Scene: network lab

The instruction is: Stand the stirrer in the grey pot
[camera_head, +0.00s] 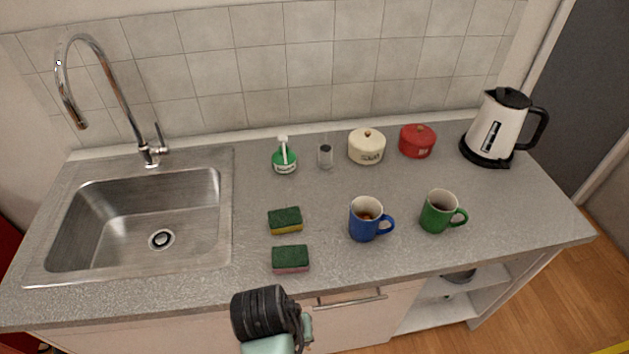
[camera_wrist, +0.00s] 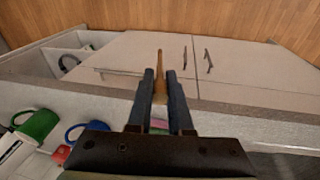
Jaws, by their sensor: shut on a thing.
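My gripper shows in the wrist view (camera_wrist: 160,76) with its two dark fingers shut on a thin wooden stirrer (camera_wrist: 159,68). The stirrer sticks out past the fingertips, in front of the cabinet doors. In the head view my black wrist is at the counter's front edge; the fingers and stirrer are hidden there. A small grey, glassy-looking cylinder (camera_head: 325,156) stands at the back of the counter. A partly hidden grey rounded vessel (camera_head: 458,276) is on the open shelf below. I cannot tell for certain which is the grey pot.
A blue mug (camera_head: 364,219), a green mug (camera_head: 437,213) and two sponges (camera_head: 285,221) (camera_head: 291,260) stand towards the front. A soap bottle (camera_head: 285,159), cream pot (camera_head: 367,150), red pot (camera_head: 417,144) and kettle (camera_head: 495,130) line the back. The sink (camera_head: 140,215) is left.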

